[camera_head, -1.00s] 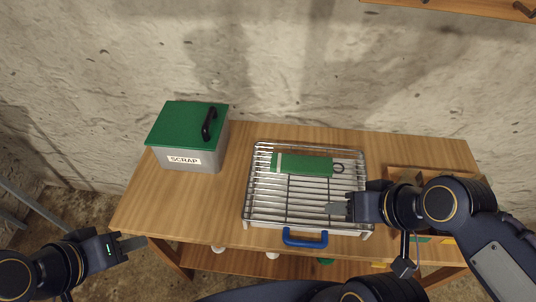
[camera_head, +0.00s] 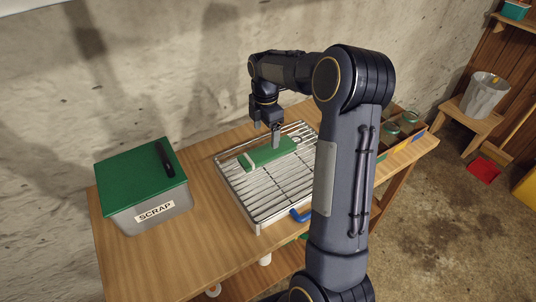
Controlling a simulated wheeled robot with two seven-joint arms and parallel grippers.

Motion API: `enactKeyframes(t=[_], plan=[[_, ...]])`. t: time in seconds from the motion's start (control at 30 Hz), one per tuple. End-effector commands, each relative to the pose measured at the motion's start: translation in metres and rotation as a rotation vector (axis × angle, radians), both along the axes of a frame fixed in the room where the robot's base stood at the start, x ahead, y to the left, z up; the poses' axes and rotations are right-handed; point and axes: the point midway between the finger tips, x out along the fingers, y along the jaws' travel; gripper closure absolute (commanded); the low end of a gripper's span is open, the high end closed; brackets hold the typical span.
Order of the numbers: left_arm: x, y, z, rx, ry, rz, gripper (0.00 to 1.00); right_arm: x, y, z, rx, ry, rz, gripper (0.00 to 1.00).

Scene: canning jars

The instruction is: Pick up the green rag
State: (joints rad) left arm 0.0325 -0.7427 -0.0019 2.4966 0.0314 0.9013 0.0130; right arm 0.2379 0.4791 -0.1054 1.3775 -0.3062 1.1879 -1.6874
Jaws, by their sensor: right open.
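The green rag (camera_head: 264,154) lies folded and flat on the wire rack (camera_head: 286,197), near its far side. It is a long strip with a pale band near its left end. My right gripper (camera_head: 268,136) points down over the rag's far edge, right of its middle. Its jaws are open and nothing shows between them. One fingertip overlaps the rag in the picture, and I cannot tell whether it touches. My right arm hides the right part of the rack. My left gripper is out of view.
A grey box with a green lid marked SCRAP (camera_head: 155,211) stands left of the rack. A blue handle (camera_head: 300,215) is at the rack's near edge. Jars (camera_head: 408,118) stand at the table's right end. A bucket (camera_head: 486,95) on a stool is further right. The wall is close behind.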

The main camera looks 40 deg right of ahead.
Motion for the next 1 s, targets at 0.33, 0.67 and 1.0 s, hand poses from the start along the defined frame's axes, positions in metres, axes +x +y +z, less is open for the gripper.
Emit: enactKeyframes(t=[0.33, 0.67, 1.0], plan=[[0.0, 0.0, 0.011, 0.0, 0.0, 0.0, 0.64, -0.003, 0.001, -0.042, 0.003, 0.005, 0.001, 0.2], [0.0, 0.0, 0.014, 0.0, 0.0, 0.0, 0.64, -0.003, 0.001, -0.072, 0.001, 0.0, 0.0, 0.2], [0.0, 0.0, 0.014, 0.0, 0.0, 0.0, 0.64, -0.003, 0.001, -0.071, 0.001, -0.001, 0.0, 0.46]])
